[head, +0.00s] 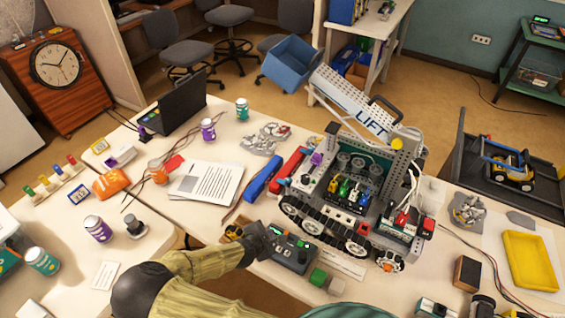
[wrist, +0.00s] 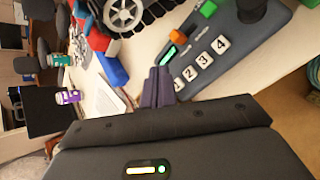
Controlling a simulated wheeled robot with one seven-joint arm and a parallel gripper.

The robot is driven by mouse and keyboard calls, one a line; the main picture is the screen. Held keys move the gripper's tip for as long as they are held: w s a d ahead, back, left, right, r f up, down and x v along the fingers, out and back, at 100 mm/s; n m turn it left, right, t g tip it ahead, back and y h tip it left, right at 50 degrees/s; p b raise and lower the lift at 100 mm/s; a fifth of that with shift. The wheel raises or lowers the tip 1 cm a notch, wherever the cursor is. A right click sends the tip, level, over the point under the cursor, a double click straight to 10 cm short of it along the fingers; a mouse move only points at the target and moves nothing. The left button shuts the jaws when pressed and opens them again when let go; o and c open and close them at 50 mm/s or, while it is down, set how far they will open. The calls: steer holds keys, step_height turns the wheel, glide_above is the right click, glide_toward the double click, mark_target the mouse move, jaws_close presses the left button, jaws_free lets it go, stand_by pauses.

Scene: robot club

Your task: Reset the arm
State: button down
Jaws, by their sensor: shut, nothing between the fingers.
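My gripper (head: 264,241) is at the left end of a dark control box (head: 300,262) in the head view, overlapping part of it. In the wrist view my gripper (wrist: 160,74) has its two dark fingers together, with nothing between them. The control box (wrist: 228,62) there shows a row of white tiles numbered 1 to 4, a small green display and a black knob. The fingers partly cover the tile 1 end. I cannot tell whether they touch the box. A tracked machine marked LIFT (head: 362,118) with a tall perforated arm stands behind the box.
A blue bar (head: 262,178) and printed papers (head: 207,183) lie left of the machine. A yellow tray (head: 530,261) lies at the right. A laptop (head: 173,106) and small jars stand toward the back left.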

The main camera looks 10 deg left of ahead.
steer(key=shift+d, duration=0.1)
steer(key=s+d+r+m+g+y, duration=0.1)
steer(key=s+d+r+m+g, duration=0.2)
steer(key=d+r+m, duration=0.8)
steer(key=s+d+r+m+g+y, duration=0.1)
steer(key=s+d+r+m+g, duration=0.2)
steer(key=s+d+r+m, duration=0.4)
steer(key=d+r+m, duration=0.5)
steer(key=d+r, duration=0.3)
steer(key=r, duration=0.2)
steer(key=shift+s+d+r+m+y, duration=0.2)
steer(key=shift+s+r+m+y, duration=0.05)
steer(key=shift+m+y, duration=0.05)
